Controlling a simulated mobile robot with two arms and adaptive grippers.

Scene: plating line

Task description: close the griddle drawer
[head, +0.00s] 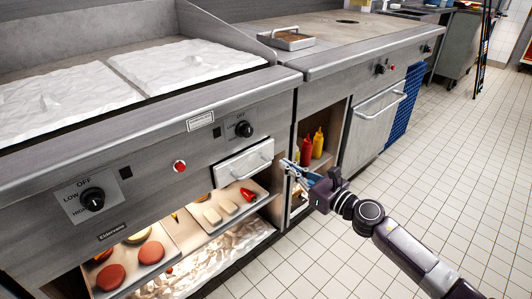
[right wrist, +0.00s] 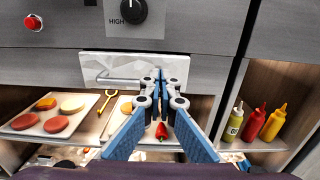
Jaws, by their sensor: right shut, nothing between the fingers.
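The griddle drawer (head: 243,163) is a small pale metal front with a bar handle, under the right control knob of the griddle. It looks close to flush with the panel; any small gap is hard to judge. It also shows in the right wrist view (right wrist: 120,66), straight ahead. My right gripper (head: 287,166) is just right of the drawer front in the head view. In the right wrist view its blue fingers (right wrist: 160,77) meet at the tips, shut and empty, over the right part of the drawer front. Contact cannot be told. My left gripper is out of view.
Below the drawer, an open shelf holds trays with patties (head: 151,252) and a red pepper (head: 249,194). Sauce bottles (head: 318,142) stand in the cubby to the right. A red button (head: 180,167) is on the panel. The tiled floor (head: 420,180) at right is clear.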

